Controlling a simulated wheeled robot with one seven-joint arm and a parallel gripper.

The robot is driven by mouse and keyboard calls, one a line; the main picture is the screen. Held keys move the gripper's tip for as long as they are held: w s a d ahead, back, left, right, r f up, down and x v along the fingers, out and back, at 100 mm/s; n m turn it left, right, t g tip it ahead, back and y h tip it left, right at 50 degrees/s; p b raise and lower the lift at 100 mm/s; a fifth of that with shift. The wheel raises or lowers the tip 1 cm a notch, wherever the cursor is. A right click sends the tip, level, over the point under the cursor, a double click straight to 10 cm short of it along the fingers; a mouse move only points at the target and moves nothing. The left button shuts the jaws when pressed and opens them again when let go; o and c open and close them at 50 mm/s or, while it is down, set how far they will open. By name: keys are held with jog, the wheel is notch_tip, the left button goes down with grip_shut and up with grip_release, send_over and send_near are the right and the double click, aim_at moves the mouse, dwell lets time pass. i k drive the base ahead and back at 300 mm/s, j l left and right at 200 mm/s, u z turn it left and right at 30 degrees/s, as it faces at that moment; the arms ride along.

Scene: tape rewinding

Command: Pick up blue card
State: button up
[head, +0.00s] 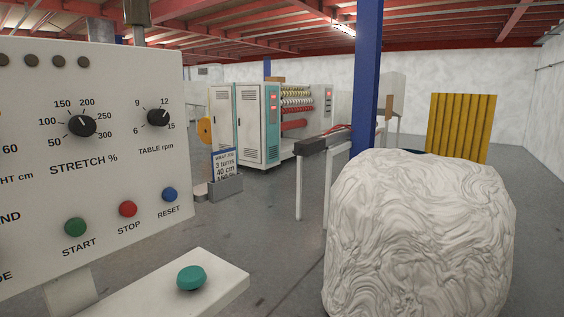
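A card with a blue border and header (227,164) stands upright, leaning slightly, in a grey holder (227,189) left of the picture's middle. Its white face carries dark print; "3 turns" and "40 cm" can be read, and the lowest line is partly hidden by the holder. It stands beyond the right edge of the near control panel. My gripper is not in view.
The control panel (100,140) with knobs and buttons fills the near left. A white ledge with a green knob (191,278) juts out below it. A large wrapped white bulk (420,235) blocks the near right, before a blue post (367,75). Floor shows between them.

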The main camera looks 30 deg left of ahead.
aim_at(224, 162)
jog(key=i+u, duration=0.3)
jog(key=i, duration=0.15)
jog(key=i+l+u, duration=0.25)
jog(key=i, duration=0.15)
jog(key=i+l+u, duration=0.1)
jog(key=u, duration=0.4)
jog(key=i+l+u, duration=0.25)
jog(key=u, duration=0.2)
jog(key=i+l+u, duration=0.2)
jog(key=u, duration=0.3)
jog(key=i+l+u, duration=0.1)
jog(key=l+u, duration=0.4)
jog(key=j, duration=0.1)
